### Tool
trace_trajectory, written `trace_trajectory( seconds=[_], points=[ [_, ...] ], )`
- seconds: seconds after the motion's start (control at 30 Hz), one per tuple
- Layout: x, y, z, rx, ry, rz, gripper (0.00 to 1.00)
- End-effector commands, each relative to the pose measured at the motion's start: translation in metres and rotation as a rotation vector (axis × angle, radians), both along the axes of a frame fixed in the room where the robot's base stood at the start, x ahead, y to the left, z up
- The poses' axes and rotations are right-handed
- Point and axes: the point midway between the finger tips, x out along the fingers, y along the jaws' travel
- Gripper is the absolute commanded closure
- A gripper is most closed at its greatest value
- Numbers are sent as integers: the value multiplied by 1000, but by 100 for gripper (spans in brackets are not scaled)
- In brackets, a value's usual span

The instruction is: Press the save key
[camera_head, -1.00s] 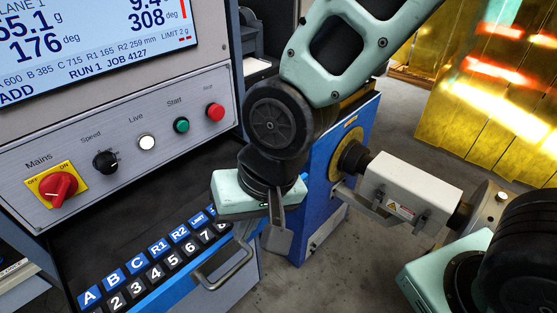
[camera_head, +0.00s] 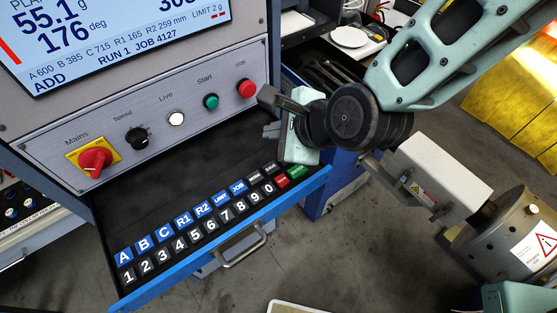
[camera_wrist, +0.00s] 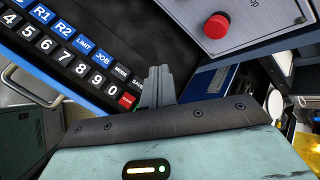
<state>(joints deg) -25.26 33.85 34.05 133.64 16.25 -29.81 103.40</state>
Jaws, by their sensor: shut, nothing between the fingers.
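The keyboard drawer (camera_head: 220,240) is pulled out below the panel, with rows of blue, black, red and green keys. A green key (camera_head: 297,171) and a red key (camera_head: 282,181) sit at its right end. My gripper (camera_head: 270,98) is shut and empty, above the drawer's right end and close to the panel's red button (camera_head: 247,88). In the wrist view its shut fingers (camera_wrist: 157,75) appear just right of the red key (camera_wrist: 126,100) and hide keys behind them.
The panel holds a red mains switch (camera_head: 94,160), a black speed knob (camera_head: 136,138), a white live button (camera_head: 176,118) and a green start button (camera_head: 211,101). A screen (camera_head: 110,40) is above. The drawer handle (camera_head: 245,247) sticks out in front.

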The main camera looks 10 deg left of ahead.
Motion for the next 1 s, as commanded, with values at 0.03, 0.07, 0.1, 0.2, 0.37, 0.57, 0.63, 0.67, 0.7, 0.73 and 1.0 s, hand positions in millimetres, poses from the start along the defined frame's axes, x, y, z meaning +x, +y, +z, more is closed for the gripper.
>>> trace_trajectory(
  seconds=[0.03,0.07,0.1,0.2,0.37,0.57,0.63,0.67,0.7,0.73,1.0],
  points=[
    [0,0,0,0,-1,1,100],
    [0,0,0,0,-1,1,100],
    [0,0,0,0,-1,1,100],
    [0,0,-1,-2,-1,1,100],
    [0,0,-9,-2,-1,2,100],
    [0,-1,-30,-3,-1,2,100],
    [0,-1,-40,-2,-1,2,100],
    [0,0,-44,-2,-1,2,100],
    [0,0,-50,-2,-1,2,100],
    [0,0,-54,-3,0,3,100],
    [0,-1,-86,-2,-1,1,100]
  ],
)
